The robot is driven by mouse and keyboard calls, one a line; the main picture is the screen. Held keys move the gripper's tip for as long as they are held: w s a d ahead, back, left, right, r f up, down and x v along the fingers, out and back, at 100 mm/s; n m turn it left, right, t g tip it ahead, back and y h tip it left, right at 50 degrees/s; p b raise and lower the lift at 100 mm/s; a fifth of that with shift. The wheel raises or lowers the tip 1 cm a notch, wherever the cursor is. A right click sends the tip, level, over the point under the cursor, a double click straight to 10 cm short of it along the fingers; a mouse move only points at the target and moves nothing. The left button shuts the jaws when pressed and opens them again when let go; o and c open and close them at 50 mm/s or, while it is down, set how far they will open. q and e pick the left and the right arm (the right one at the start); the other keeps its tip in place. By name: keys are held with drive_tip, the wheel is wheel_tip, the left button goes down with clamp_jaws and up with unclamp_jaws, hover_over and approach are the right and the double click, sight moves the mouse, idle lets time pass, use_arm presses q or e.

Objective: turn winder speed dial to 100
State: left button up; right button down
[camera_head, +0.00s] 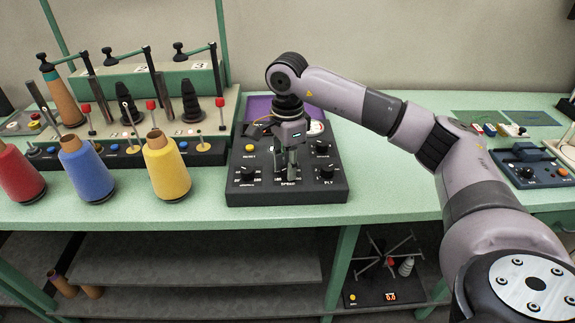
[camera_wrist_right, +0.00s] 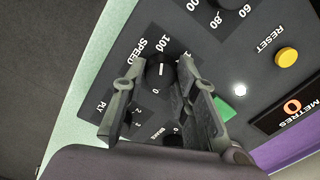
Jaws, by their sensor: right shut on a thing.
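The winder control box (camera_head: 240,190) is a dark panel on the green table, with the word SPEED on its front edge. My right gripper (camera_head: 291,172) reaches down onto it from above, just behind that word. In the right wrist view the black speed dial (camera_wrist_right: 160,70) sits between the two fingers of my right gripper (camera_wrist_right: 158,88), which is shut on it. The dial has a white pointer line, with 100 printed at one end of its scale and 0 at the other. Which number the line points to is hard to tell. My left gripper is not in view.
A PLY dial (camera_head: 326,172) stands right of the gripper and another black knob (camera_head: 247,173) left of it. A yellow RESET button (camera_wrist_right: 287,57) and a lit METRES display (camera_wrist_right: 292,105) are on the panel. Yellow (camera_head: 166,170), blue (camera_head: 85,170) and red yarn cones stand left.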

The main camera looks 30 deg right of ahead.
idle(0.4)
drive_tip(key=c, duration=1.3)
unclamp_jaws()
drive_tip(key=shift+r, duration=0.1)
wheel_tip(320, 180, up, 12)
drive_tip(key=shift+f, duration=0.1)
